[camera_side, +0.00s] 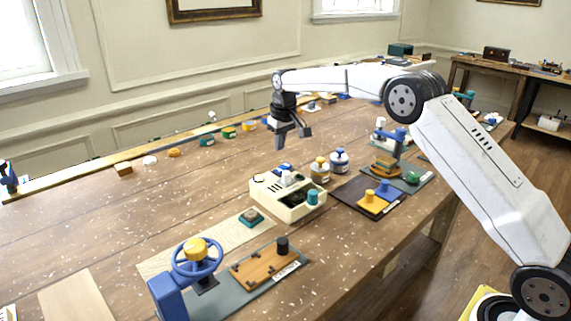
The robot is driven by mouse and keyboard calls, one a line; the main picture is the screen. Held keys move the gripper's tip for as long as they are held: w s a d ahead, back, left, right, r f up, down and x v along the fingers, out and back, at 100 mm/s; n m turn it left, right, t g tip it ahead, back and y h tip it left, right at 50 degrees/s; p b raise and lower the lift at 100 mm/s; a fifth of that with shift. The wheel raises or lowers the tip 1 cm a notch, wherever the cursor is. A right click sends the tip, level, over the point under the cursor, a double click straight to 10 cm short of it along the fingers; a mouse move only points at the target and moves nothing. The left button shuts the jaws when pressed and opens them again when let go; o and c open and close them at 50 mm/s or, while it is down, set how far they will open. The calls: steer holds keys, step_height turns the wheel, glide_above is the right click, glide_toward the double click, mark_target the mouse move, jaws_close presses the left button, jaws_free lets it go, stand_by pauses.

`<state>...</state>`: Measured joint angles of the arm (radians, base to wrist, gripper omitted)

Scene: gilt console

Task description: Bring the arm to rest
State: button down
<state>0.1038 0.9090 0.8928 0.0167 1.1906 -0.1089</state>
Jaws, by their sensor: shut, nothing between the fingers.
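My gripper (282,146) is in the middle of the side view, at the end of my white arm, which reaches in from the right. It hangs above the wooden table, pointing down, behind the cream box. Its dark fingers are shut with nothing held. It looks apart from everything on the table, though its exact height is hard to tell.
A cream box (262,196) with knobs stands below the gripper, beside two jars (320,170). A blue valve wheel (190,268) stands at the front left. A dark board (345,193) and a blue press (398,136) are to the right. The table's left middle (100,215) is clear.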

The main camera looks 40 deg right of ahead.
steer(key=shift+r, duration=0.55)
steer(key=s+a+f, duration=0.1)
steer(key=s, duration=0.3)
steer(key=s+a+f, duration=0.1)
steer(key=s, duration=0.4)
steer(key=s+a, duration=0.2)
steer(key=s, duration=0.3)
steer(key=shift+f, duration=0.4)
steer(key=shift+t, duration=0.4)
steer(key=s+f, duration=0.2)
steer(key=s, duration=0.5)
steer(key=s+a+f, duration=0.1)
steer(key=s, duration=0.6)
steer(key=s+a+f, duration=0.1)
steer(key=s+f, duration=0.1)
steer(key=s, duration=0.5)
steer(key=shift+a+f, duration=0.15)
steer(key=shift+f, duration=0.15)
